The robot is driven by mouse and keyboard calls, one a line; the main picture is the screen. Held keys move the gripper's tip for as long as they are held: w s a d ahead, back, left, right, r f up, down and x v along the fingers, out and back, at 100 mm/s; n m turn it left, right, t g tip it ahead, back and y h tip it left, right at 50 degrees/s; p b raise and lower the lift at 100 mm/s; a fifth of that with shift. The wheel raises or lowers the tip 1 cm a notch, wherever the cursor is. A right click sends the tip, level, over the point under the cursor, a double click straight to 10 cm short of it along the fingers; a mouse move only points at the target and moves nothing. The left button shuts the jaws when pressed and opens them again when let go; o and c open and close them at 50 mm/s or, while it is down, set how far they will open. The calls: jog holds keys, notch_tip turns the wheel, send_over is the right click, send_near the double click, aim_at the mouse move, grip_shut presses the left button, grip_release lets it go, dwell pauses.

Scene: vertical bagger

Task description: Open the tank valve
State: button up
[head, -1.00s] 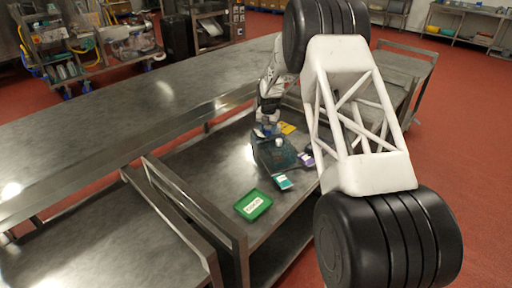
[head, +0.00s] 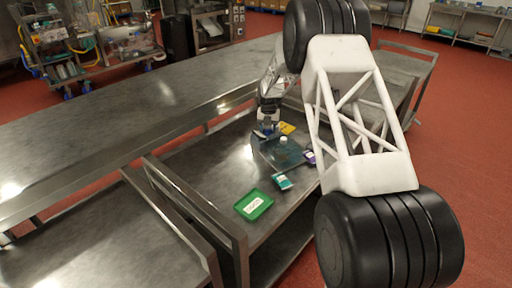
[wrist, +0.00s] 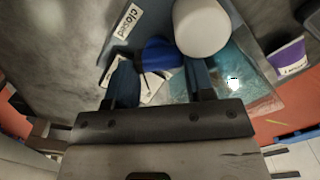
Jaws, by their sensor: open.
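The tank (head: 279,155) is a low dark teal box with a white cap (head: 283,140), standing on the lower metal table. In the wrist view its see-through teal part (wrist: 235,62) lies right of the fingers, and the white cap (wrist: 202,27) is above them. A rounded blue valve handle (wrist: 156,50) shows between and just beyond my fingertips. A white label reading "closed" (wrist: 128,22) lies up and left of it. My gripper (wrist: 160,75) is open, with fingers either side of the handle's near end; contact cannot be told. In the head view my gripper (head: 268,124) is at the tank's far left corner.
A green tray (head: 253,204) with a white label lies in front of the tank. A teal packet (head: 283,181), a purple packet (head: 309,157) and a yellow item (head: 287,128) lie around it. A long steel counter (head: 130,118) runs along the left.

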aim_at(268, 130)
jog(key=shift+s+f, duration=0.15)
jog(key=shift+s, duration=0.2)
jog(key=o, duration=0.4)
jog(key=shift+w+r, duration=0.1)
jog(key=shift+r, duration=0.75)
jog(key=shift+w+r, duration=0.15)
jog(key=shift+r, duration=1.4)
jog(key=shift+r, duration=0.1)
jog(key=shift+r, duration=3.85)
jog(key=shift+c, duration=0.3)
